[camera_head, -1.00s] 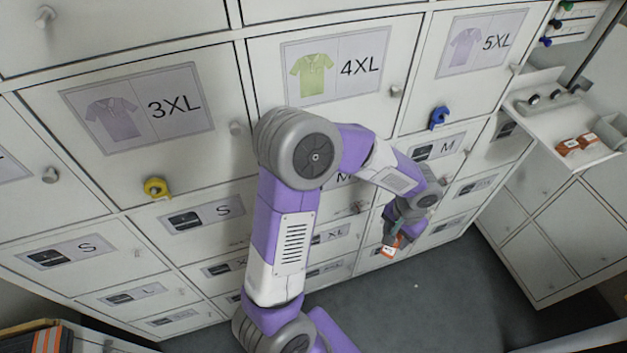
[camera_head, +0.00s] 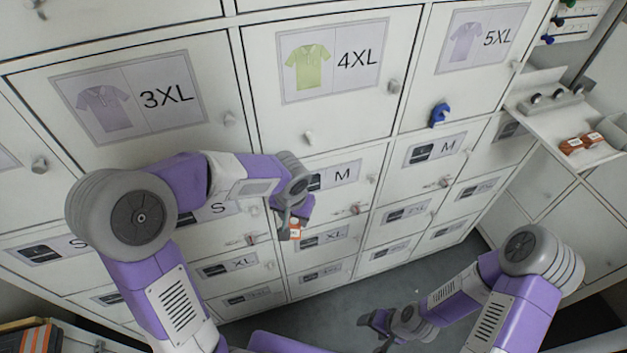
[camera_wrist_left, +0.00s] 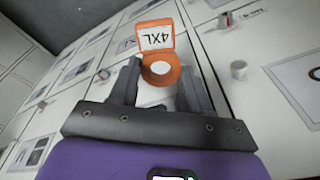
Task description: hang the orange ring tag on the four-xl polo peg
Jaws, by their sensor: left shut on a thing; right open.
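The orange ring tag (camera_head: 295,233) is in the jaws of my left gripper (camera_head: 287,222). In the left wrist view the tag (camera_wrist_left: 158,38) shows its square label reading 4XL and its round ring end between the fingers of my left gripper (camera_wrist_left: 158,88). The 4XL polo door (camera_head: 262,115) has a green shirt picture, and its bare peg (camera_head: 310,138) sticks out near the lower middle. My left gripper is below that peg, in front of the small doors, and apart from it. My right gripper (camera_head: 376,325) is open and empty, low over the floor.
A blue ring tag (camera_head: 438,115) hangs below the 5XL picture. Door knobs stick out, one beside the 4XL picture (camera_head: 393,86). A shelf at right (camera_head: 545,105) holds orange-labelled items (camera_head: 582,143). My left arm covers the lower part of the 3XL door.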

